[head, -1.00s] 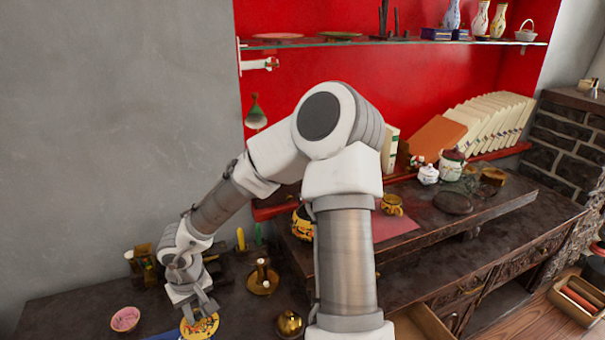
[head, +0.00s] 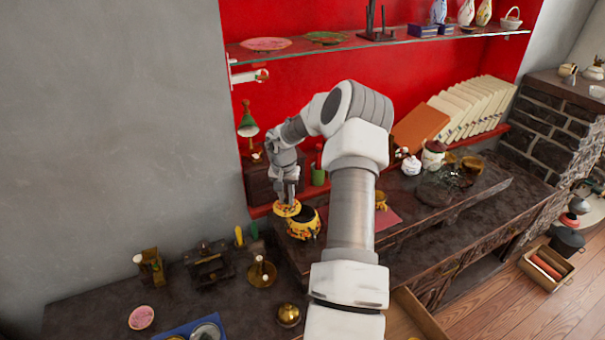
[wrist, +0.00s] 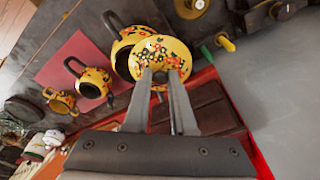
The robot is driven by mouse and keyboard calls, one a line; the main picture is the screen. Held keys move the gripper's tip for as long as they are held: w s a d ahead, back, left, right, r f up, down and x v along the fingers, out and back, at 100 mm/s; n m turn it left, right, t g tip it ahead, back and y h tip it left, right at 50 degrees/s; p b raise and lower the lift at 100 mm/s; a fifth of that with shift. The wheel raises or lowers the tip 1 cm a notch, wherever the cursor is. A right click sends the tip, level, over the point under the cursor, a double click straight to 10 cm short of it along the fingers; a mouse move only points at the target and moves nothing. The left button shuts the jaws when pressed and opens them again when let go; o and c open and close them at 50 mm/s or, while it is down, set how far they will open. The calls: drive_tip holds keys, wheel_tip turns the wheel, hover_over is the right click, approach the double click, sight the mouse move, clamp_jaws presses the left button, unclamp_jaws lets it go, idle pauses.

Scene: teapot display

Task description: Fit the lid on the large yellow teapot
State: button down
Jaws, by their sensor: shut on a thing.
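The yellow flowered lid (head: 285,209) is held by my gripper (head: 287,197), which is shut on it. In the wrist view the lid (wrist: 158,52) shows its painted top between the fingertips (wrist: 160,78). The large yellow teapot (head: 303,229) stands upright on the dark raised shelf, its dark opening showing. The lid is just left of and above that opening in the head view. In the wrist view the lid overlaps part of the teapot (wrist: 122,40) and hides one side of its opening. I cannot tell whether lid and rim touch.
Smaller yellow pots (wrist: 94,84) stand on or beside a red mat (wrist: 78,58). A brass candlestick (head: 262,273) and a green pot (head: 318,175) are nearby. A green lamp (head: 248,128) stands behind. A blue tray (head: 165,336) lies on the lower table.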

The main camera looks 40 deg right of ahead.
drive_tip(key=s+d+r+m+p, duration=0.1)
drive_tip(key=s+d+r, duration=0.1)
drive_tip(key=d, duration=0.3)
drive_tip(key=f+b, duration=0.4)
drive_tip(key=f, duration=0.1)
drive_tip(key=shift+w+d, duration=0.2)
drive_tip(key=shift+w, duration=0.1)
drive_tip(key=shift+f, duration=0.75)
drive_tip(key=shift+f+p, duration=0.25)
drive_tip(key=shift+p, duration=0.35)
drive_tip(key=c, duration=0.7)
unclamp_jaws()
drive_tip(key=shift+o, duration=0.2)
